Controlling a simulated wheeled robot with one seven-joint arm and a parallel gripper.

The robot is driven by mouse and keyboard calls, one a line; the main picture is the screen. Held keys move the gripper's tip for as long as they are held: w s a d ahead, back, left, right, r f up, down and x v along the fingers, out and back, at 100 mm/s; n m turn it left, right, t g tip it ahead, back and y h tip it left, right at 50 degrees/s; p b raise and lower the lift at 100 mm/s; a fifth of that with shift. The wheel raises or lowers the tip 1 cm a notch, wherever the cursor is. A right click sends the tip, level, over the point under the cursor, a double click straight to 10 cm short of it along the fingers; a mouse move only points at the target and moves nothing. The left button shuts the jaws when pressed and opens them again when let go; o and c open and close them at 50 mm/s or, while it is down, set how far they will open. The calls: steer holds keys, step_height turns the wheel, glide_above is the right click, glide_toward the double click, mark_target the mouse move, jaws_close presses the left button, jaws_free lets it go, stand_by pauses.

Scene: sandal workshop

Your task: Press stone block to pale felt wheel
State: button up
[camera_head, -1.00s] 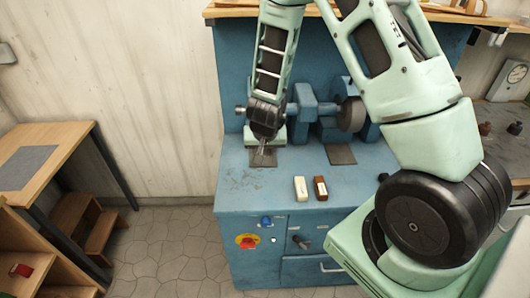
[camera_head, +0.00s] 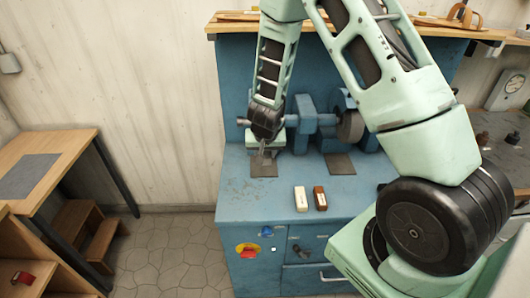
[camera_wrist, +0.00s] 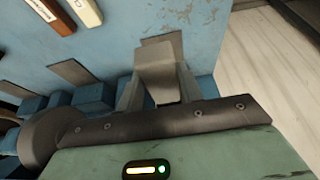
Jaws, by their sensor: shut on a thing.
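My gripper (camera_head: 264,150) hangs at the left end of the blue polishing machine, just above the bench top. In the wrist view my gripper (camera_wrist: 158,92) is shut on a grey-beige block (camera_wrist: 158,62), taken to be the stone block, between its two fingers. The pale felt wheel cannot be made out; my wrist covers that part of the machine in the head view. I cannot tell whether the block touches a wheel. A darker wheel (camera_head: 350,126) sits on the right side of the machine and shows at the lower left of the wrist view (camera_wrist: 42,138).
The blue bench (camera_head: 240,195) carries a cream block (camera_head: 301,199) and a brown block (camera_head: 320,198) near its front. Dark pads lie below my gripper (camera_head: 264,168) and below the darker wheel (camera_head: 340,164). A wooden table (camera_head: 65,150) stands at the left.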

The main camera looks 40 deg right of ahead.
steer(key=shift+w+d+r+p, duration=0.25)
steer(key=shift+w+d+p, duration=0.15)
steer(key=shift+w+p, duration=0.2)
stand_by(1.1)
steer(key=shift+s+a+f, duration=0.1)
steer(key=shift+s+a, duration=0.05)
steer(key=shift+s, duration=0.1)
stand_by(0.7)
steer(key=shift+w+p, duration=0.2)
steer(key=shift+p, duration=0.2)
stand_by(1.3)
steer(key=shift+s, duration=0.25)
stand_by(0.9)
steer(key=shift+s+a+f+b, duration=0.3)
steer(key=shift+s+a+b, duration=0.1)
steer(key=shift+s+b, duration=0.1)
steer(key=shift+s+a+f+b, duration=0.2)
steer(key=shift+s+a+b, duration=0.3)
steer(key=shift+s, duration=0.25)
steer(key=shift+s+a+f+b, duration=0.2)
steer(key=shift+s+a+b, duration=0.25)
steer(key=shift+s, duration=0.3)
steer(key=shift+s+a+f+b, duration=0.2)
steer(key=shift+s+a+b, duration=0.15)
steer(key=shift+s+a, duration=0.3)
steer(key=shift+s+d, duration=0.1)
